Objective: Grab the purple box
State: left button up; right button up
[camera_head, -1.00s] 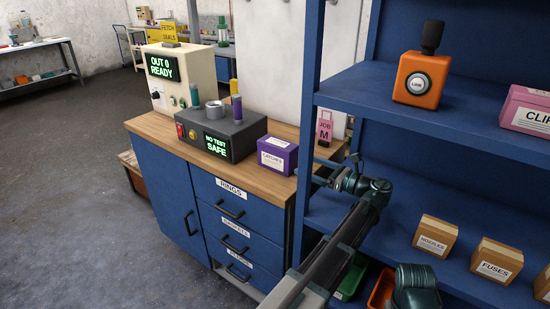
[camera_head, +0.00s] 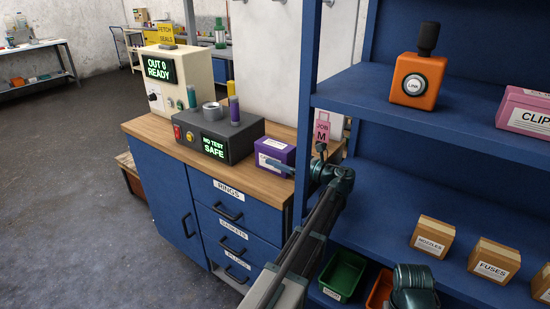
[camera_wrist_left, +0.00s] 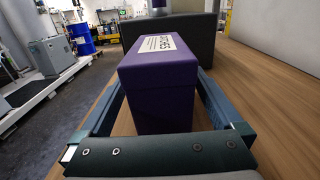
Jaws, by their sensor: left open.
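The purple box (camera_head: 269,153), with a white label, stands on the wooden top of the blue cabinet, beside the dark grey tester. In the left wrist view the purple box (camera_wrist_left: 160,88) stands between the two fingers of my left gripper (camera_wrist_left: 158,100). A gap shows between the box and at least the right finger. My left gripper (camera_head: 285,166) is open and reaches the box from its right side in the head view, where the arm hides part of the box.
A grey tester (camera_head: 218,138) reading "NO TEST SAFE" stands just left of the box. A cream machine (camera_head: 165,75) stands behind it. A blue shelf post (camera_head: 305,110) rises close by my left arm. A pink tag (camera_head: 322,130) stands behind my wrist.

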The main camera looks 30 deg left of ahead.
pick_arm(q)
jog(key=a, duration=0.2)
jog(key=shift+w+a, duration=0.2)
jog(key=shift+a, duration=0.2)
grip_shut()
